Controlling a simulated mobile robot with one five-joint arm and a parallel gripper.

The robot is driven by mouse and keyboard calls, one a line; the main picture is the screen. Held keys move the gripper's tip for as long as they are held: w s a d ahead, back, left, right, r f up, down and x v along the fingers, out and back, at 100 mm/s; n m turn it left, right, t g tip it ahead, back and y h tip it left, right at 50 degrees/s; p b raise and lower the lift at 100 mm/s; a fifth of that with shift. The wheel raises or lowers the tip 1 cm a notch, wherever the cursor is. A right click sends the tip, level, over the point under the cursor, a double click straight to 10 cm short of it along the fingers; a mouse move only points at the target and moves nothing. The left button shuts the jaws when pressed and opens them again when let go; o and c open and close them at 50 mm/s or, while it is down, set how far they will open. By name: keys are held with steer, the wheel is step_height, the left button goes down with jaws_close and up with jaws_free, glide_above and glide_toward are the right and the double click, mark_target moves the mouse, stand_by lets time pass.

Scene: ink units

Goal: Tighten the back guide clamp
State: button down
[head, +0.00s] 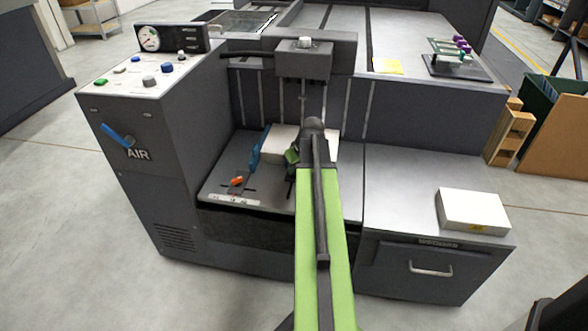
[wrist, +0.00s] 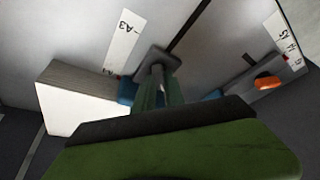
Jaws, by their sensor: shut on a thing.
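My gripper (head: 292,157) is over the feed table, beside the white paper stack, and my arm hides part of this spot. In the wrist view my gripper (wrist: 159,80) has its green fingers closed around a dark grey piece, which appears to be the back guide clamp (wrist: 158,55). It sits at the end of a dark slot in the table. Blue guide parts (wrist: 127,92) show on both sides of the fingers. An orange clamp (head: 237,181) sits apart on the table to the left; it also shows in the wrist view (wrist: 268,82).
The paper stack (head: 283,139) lies close behind the gripper. A blue guide (head: 256,150) stands left of it. The control panel (head: 155,72) and blue AIR lever (head: 118,136) are at the left. A white box (head: 472,208) lies on the right-hand surface, otherwise clear.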

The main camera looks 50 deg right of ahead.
steer(key=shift+a, duration=0.2)
steer(key=shift+d, duration=0.15)
steer(key=m+h, duration=0.1)
steer(key=m, duration=0.3)
steer(key=shift+h, duration=0.3)
steer(key=m+g, duration=0.1)
steer(key=m, duration=0.1)
steer(key=m+g+h, duration=0.1)
steer(key=m, duration=0.2)
steer(key=shift+w, duration=0.15)
steer(key=m+g, duration=0.1)
steer(key=m, duration=0.2)
steer(key=m+g+h, duration=0.1)
steer(key=m, duration=0.1)
steer(key=shift+w+m, duration=0.1)
steer(key=shift+m, duration=0.3)
steer(key=shift+m+g, duration=0.6)
steer(key=shift+m, duration=0.9)
